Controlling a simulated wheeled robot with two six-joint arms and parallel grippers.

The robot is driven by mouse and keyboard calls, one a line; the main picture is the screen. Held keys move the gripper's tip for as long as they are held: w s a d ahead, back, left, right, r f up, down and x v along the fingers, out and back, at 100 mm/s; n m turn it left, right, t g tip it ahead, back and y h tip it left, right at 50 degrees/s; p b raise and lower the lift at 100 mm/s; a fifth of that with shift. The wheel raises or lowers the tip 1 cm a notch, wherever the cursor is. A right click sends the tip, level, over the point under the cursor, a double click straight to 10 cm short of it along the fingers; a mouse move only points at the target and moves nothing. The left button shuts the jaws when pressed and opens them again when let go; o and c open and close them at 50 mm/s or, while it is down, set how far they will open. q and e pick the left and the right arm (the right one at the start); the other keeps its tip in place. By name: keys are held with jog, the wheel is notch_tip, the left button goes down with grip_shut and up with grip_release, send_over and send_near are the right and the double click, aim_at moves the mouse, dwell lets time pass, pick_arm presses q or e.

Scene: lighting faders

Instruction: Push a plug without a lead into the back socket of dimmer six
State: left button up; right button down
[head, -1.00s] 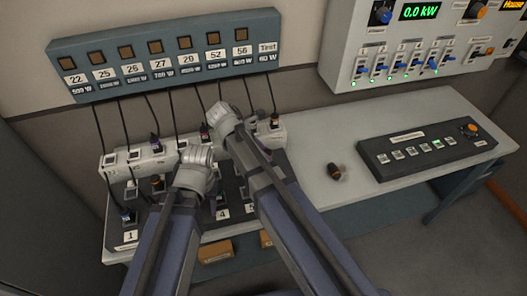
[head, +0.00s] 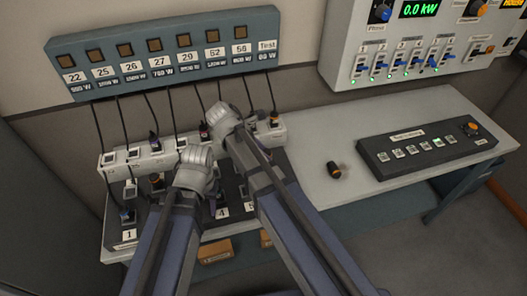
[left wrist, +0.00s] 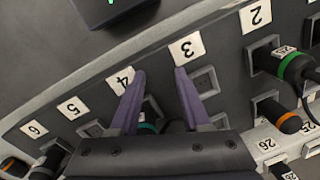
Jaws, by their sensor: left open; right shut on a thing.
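The dimmer pack is a dark sloped box; its number six label (left wrist: 33,130) shows upside down at the left of the left wrist view. In the head view my arms cover that end. I cannot make out dimmer six's back socket. My left gripper (left wrist: 158,75) is open, with purple fingers over the pack near labels 3 and 4; a teal-banded plug (left wrist: 147,127) shows partly behind them. My right gripper's wrist (head: 226,118) is over the white strip, and its fingers and what they hold are hidden. A loose dark plug without a lead (head: 334,170) lies on the table.
A dark control panel (head: 428,152) stands on the table (head: 315,135) at right. Leads hang from the blue-grey outlet box (head: 95,70) to the white socket strip (head: 130,168). A green-banded plug (left wrist: 292,67) and an orange-banded plug (left wrist: 288,121) stand near label 2.

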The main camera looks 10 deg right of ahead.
pick_arm(q)
jog(key=shift+s+a+f, duration=0.1)
jog(key=shift+f, duration=0.05)
pick_arm(e)
jog(key=shift+f, duration=0.1)
pick_arm(q)
jog(key=shift+s, duration=0.1)
pick_arm(e)
jog(key=shift+c, duration=1.7)
grip_release()
